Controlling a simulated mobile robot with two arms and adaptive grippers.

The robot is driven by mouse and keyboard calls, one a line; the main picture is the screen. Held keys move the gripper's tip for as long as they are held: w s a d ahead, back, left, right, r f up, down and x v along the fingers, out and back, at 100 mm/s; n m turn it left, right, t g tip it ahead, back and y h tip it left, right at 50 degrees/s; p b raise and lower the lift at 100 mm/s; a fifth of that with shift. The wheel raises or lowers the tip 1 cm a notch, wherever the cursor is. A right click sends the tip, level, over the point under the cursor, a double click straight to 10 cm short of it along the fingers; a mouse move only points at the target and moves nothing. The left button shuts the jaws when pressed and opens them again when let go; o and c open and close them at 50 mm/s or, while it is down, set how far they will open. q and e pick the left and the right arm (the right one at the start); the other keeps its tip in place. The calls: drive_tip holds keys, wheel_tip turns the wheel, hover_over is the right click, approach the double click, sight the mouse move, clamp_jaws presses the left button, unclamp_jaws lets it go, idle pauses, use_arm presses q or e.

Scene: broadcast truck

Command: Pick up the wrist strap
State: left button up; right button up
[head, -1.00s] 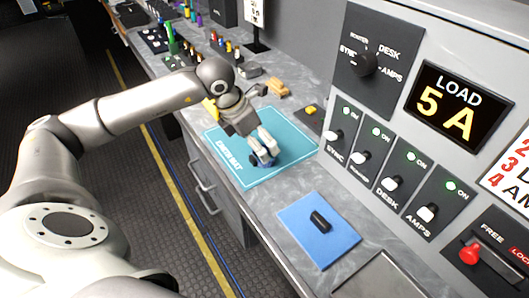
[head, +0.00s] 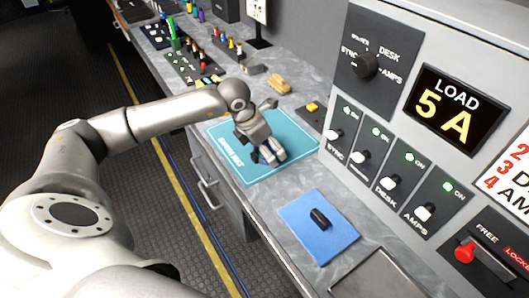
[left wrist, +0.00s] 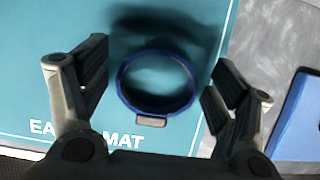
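The wrist strap (left wrist: 157,105) is a dark blue ring with a small pale metal plate on its near side. In the left wrist view it is over the teal mat (left wrist: 25,90), between the two fingers of my left gripper (left wrist: 158,82). The fingers are spread, with a gap to the strap on both sides. In the head view my left gripper (head: 270,156) is low over the teal mat (head: 300,145) and hides the strap there. My right gripper is in neither view.
A blue pad (head: 335,240) with a black object (head: 320,219) lies nearer on the bench. A control panel with switches and a load display (head: 455,108) rises at the right. Tan blocks (head: 279,84) and small coloured parts sit farther back.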

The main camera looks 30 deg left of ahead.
use_arm(q)
drive_tip(key=c, duration=0.5)
drive_tip(key=shift+r, duration=0.1)
